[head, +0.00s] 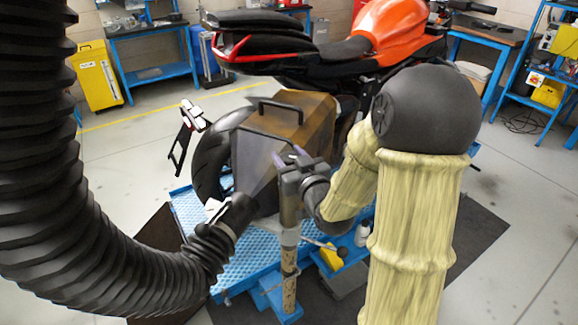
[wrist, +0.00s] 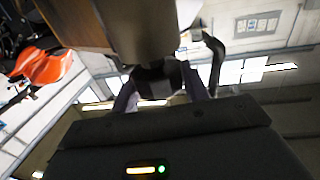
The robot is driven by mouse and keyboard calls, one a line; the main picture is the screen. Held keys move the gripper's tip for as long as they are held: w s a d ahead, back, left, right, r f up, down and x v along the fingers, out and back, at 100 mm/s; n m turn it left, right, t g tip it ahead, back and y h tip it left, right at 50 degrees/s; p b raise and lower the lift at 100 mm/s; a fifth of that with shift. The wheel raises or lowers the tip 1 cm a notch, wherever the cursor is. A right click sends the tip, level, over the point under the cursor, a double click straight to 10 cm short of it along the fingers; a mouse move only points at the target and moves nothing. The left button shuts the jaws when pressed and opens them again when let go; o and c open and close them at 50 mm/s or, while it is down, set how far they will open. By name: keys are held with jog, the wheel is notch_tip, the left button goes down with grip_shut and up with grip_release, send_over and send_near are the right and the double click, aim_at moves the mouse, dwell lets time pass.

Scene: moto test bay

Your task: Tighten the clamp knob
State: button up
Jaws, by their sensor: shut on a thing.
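My gripper (head: 289,156) is at the top of an upright stand post (head: 289,252), close against the brown and grey extraction hood (head: 300,112). Its purple-grey fingers show on both sides there. In the wrist view my gripper (wrist: 158,80) is shut on a dark piece, which I take to be the clamp knob (wrist: 158,88). The hood's underside or wall (wrist: 145,30) lies just beyond the fingers. In the head view the knob is hidden by my gripper and wrist, and its thread and tightness cannot be seen.
A thick black ribbed hose (head: 110,255) curves in from the left to the hood. An orange motorcycle (head: 390,28) stands behind on a blue platform (head: 245,262). A small bottle (head: 362,233) and a yellow item (head: 331,258) lie near the post. Open floor lies at right.

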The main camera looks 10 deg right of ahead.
jog(key=m+h+b, duration=0.1)
jog(key=h+b, duration=0.1)
jog(key=m+h+b, duration=0.1)
jog(key=m+h, duration=0.1)
jog(key=shift+a+f+h+b, duration=0.15)
jog(key=shift+f+h+b, duration=0.05)
jog(key=shift+h+b, duration=0.15)
jog(key=m+h+b, duration=0.2)
jog(key=m+h, duration=0.1)
jog(key=h, duration=0.2)
jog(key=shift+r+g, duration=0.15)
jog(key=shift+g, duration=0.15)
jog(key=m+g+h, duration=0.1)
jog(key=h, duration=0.1)
jog(key=m+g+h, duration=0.1)
jog(key=m+h, duration=0.1)
jog(key=shift+r+m+g+h, duration=0.1)
jog(key=shift+m+g+h, duration=0.15)
jog(key=shift+m+g, duration=0.05)
jog(key=shift+m+g+h+p, duration=0.85)
jog(key=shift+m+g+h, duration=0.75)
jog(key=shift+g+h, duration=0.2)
jog(key=o, duration=1)
